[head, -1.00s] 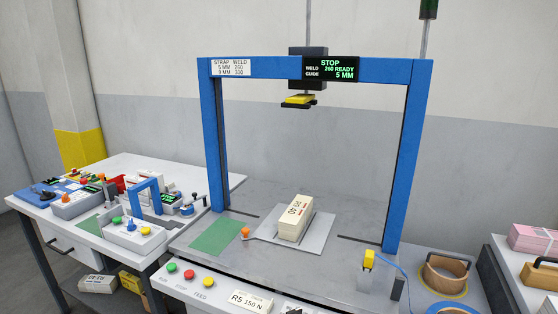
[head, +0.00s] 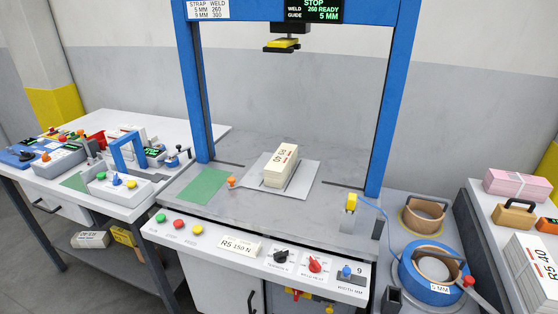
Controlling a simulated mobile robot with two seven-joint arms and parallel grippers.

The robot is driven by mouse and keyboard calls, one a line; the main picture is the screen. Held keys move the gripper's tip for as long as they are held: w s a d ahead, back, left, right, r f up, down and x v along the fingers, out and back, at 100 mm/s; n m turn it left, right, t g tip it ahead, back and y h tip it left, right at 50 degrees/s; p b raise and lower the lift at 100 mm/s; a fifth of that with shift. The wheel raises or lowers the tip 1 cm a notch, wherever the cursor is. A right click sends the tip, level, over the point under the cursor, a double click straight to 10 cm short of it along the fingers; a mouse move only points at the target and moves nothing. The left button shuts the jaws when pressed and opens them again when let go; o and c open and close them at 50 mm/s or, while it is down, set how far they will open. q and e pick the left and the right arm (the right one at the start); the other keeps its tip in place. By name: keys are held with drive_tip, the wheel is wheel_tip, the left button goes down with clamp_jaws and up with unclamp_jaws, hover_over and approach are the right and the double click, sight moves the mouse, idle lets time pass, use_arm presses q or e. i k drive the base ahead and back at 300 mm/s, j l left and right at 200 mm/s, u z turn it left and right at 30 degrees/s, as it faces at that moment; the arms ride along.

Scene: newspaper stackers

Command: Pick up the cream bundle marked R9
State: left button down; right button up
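A cream bundle (head: 281,165) with dark and red print lies on the grey plate (head: 307,180) under the blue strapping arch; its mark is too small to read surely. A second cream bundle (head: 534,270), marked R5 40, is at the right edge, partly cut off by the frame. A third cream bundle (head: 90,239) lies on the shelf under the left table; its mark is not legible. I cannot read R9 on any bundle. Neither of my grippers shows in the head view.
The blue arch (head: 392,105) frames the plate, with a yellow-tipped head (head: 281,45) above it. A control panel (head: 205,240) runs along the front. Strap rolls, including a blue roll (head: 408,276), stand at right. The left table (head: 135,207) holds several small devices.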

sight(277, 172)
drive_tip(key=i+j, duration=0.15)
drive_tip(key=j, duration=0.15)
drive_tip(key=i+j, duration=0.15)
drive_tip(key=j, duration=0.2)
drive_tip(key=i+j, duration=0.15)
drive_tip(key=j, duration=0.15)
drive_tip(key=i+j, duration=0.2)
drive_tip(key=j, duration=0.15)
drive_tip(key=z, duration=1.6)
